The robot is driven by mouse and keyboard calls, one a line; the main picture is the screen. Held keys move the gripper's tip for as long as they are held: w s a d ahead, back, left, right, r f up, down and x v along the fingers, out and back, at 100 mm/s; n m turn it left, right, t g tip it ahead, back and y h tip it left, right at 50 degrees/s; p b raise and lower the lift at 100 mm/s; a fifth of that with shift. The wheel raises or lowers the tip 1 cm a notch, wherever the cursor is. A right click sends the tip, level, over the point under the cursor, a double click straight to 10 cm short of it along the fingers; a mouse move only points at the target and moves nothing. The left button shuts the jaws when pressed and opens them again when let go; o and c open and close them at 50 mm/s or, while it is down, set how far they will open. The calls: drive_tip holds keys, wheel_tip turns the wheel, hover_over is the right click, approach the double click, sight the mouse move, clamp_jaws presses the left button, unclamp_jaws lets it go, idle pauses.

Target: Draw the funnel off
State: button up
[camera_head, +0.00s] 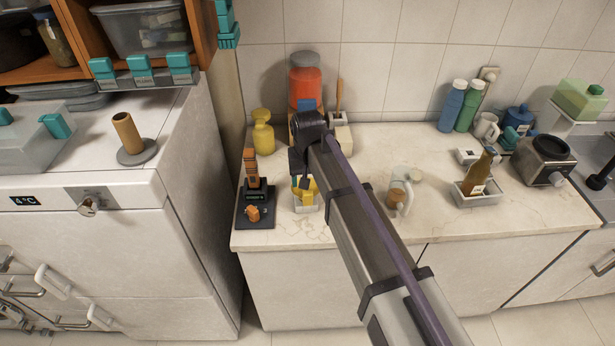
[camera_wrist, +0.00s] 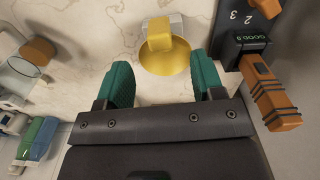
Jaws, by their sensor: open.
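The yellow funnel (camera_wrist: 165,62) sits on a small white base on the marble counter, straight ahead of my gripper in the wrist view. In the head view the yellow funnel (camera_head: 308,189) is partly hidden by my arm's end. My gripper (camera_wrist: 162,82) is open, with one teal finger on each side of the funnel's near rim. The fingers look empty; I cannot tell whether either touches the funnel. In the head view my gripper (camera_head: 297,182) is mostly hidden by the wrist.
A black device (camera_head: 256,212) with an orange-brown handled tool (camera_head: 251,168) stands close on the left. A yellow bottle-like vessel (camera_head: 263,135) and an orange-red jar (camera_head: 306,80) are behind. A mug (camera_head: 401,188) stands right of my arm, with clear counter around it.

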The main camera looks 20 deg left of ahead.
sight(308, 193)
wheel_tip(308, 193, down, 10)
drive_tip(key=b, duration=0.8)
drive_tip(key=shift+r, duration=0.25)
drive_tip(key=shift+c, duration=0.3)
drive_tip(key=c, duration=1)
drive_tip(key=shift+o, duration=0.2)
wheel_tip(308, 193, up, 5)
drive_tip(key=p, duration=0.4)
drive_tip(key=shift+p, duration=0.4)
